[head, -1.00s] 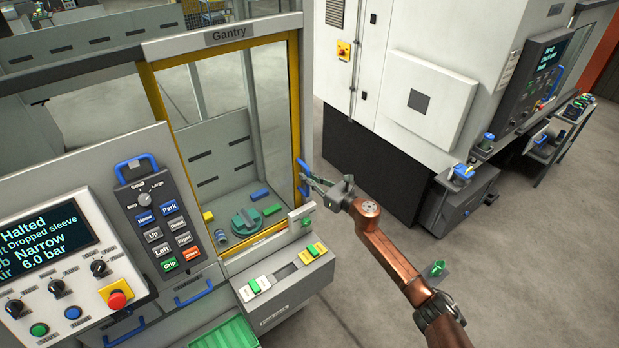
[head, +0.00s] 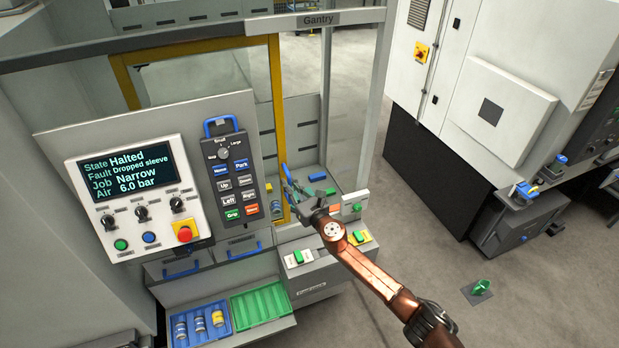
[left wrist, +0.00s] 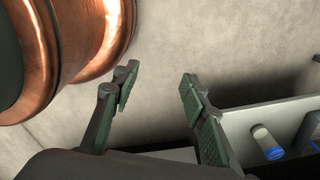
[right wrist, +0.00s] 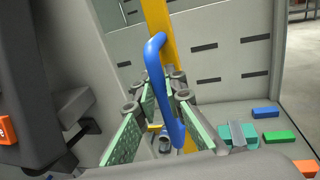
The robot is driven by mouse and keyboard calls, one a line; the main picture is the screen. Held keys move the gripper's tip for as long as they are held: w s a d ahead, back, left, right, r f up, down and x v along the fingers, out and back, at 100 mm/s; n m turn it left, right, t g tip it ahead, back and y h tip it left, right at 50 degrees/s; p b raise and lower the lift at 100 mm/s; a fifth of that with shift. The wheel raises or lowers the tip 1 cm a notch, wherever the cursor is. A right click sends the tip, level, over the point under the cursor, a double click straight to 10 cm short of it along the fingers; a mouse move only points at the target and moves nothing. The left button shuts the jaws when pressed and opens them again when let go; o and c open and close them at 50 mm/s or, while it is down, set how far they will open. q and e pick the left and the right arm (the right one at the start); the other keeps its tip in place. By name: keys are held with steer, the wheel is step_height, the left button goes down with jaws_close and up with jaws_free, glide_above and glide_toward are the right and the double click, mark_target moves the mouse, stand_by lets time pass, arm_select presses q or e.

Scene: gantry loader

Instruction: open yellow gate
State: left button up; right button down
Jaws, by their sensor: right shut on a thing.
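The yellow-framed gate (head: 277,105) stands slid to the left under the Gantry sign. A wide gap shows between its right post and the grey corner post. Its blue handle (head: 287,177) is on that right post. My right gripper (head: 299,192) is at the handle. In the right wrist view the blue handle (right wrist: 164,85) rises between the fingers (right wrist: 160,100), which are shut on it, with the yellow post (right wrist: 157,22) behind. My left gripper (left wrist: 155,90) is open and empty in the left wrist view, and is not seen in the head view.
The control panel (head: 95,195) and the grey button pendant (head: 228,180) stand left of my right arm. A blue tray with sleeves (head: 183,342) and a green tray (head: 260,303) lie below. Blue (right wrist: 265,112) and green blocks (right wrist: 280,135) lie inside the cell.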

steer(key=s+a, duration=0.2)
steer(key=a, duration=0.4)
steer(key=shift+p, duration=0.45)
steer(key=c, duration=2.4)
jaws_free()
steer(key=shift+a, duration=0.1)
steer(key=o, duration=0.4)
arm_select(q)
steer(key=w, duration=0.1)
steer(key=w+r, duration=0.1)
steer(key=w, duration=0.1)
steer(key=shift+w+d+r+t, duration=0.2)
steer(key=shift+t, duration=0.1)
arm_select(e)
steer(key=v, duration=1.2)
steer(key=shift+s+f, duration=0.1)
